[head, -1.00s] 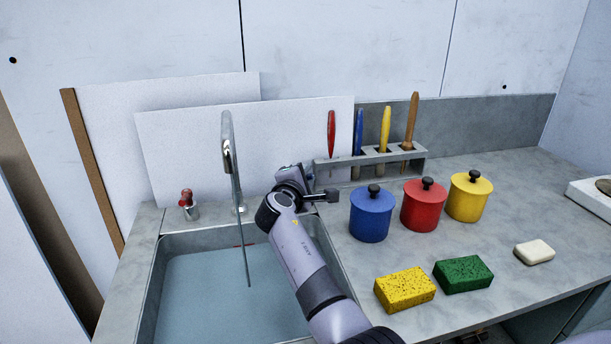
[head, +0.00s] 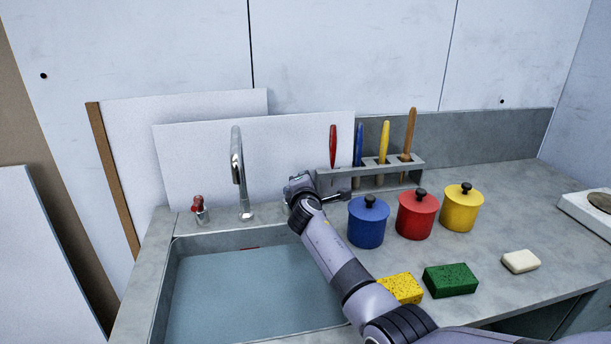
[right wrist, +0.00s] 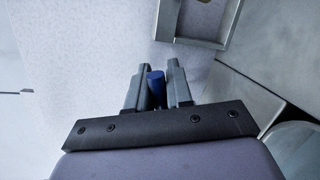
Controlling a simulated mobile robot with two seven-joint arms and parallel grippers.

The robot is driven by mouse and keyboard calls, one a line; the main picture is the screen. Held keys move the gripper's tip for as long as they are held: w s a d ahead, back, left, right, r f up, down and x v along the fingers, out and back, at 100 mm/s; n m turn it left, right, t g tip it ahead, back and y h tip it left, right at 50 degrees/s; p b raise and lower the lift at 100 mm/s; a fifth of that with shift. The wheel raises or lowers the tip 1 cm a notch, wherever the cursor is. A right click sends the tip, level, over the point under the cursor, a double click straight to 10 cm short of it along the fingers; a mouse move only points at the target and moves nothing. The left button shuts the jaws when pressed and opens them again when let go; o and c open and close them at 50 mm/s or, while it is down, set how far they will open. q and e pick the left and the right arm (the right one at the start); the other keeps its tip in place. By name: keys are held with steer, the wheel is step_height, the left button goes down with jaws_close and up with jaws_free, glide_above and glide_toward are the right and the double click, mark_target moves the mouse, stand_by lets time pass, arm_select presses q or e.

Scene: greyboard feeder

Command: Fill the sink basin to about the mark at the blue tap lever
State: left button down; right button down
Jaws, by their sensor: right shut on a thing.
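The sink basin (head: 168,300) holds a broad pool of blue-grey water (head: 250,295). A short red mark (head: 250,248) shows on its back wall, right at the water's edge. The chrome tap (head: 237,165) stands behind the basin, and no stream falls from its spout. My right gripper (right wrist: 158,74) is shut on the blue tap lever (right wrist: 156,88), which shows between its two fingers in the right wrist view. In the head view my right wrist hides the blue lever behind the basin's right corner. My left gripper is not in view.
A red-topped tap lever (head: 198,203) stands left of the spout. A tool rack (head: 400,175) and blue (head: 366,226), red (head: 416,217) and yellow (head: 461,210) pots stand right of my arm. Yellow (head: 402,288) and green (head: 450,281) sponges and soap (head: 520,261) lie in front.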

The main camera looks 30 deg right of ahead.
steer(key=shift+w+y, duration=0.1)
steer(key=shift+y, duration=0.2)
steer(key=shift+r, duration=0.1)
steer(key=c, duration=1.1)
jaws_free()
steer(key=shift+s+a+p, duration=0.25)
steer(key=shift+s+p, duration=0.15)
steer(key=shift+s, duration=0.05)
steer(key=p+v, duration=0.1)
steer(key=v, duration=0.2)
steer(key=shift+s+a, duration=0.15)
steer(key=shift+s, duration=0.25)
steer(key=shift+v, duration=1.15)
steer(key=shift+w, duration=0.1)
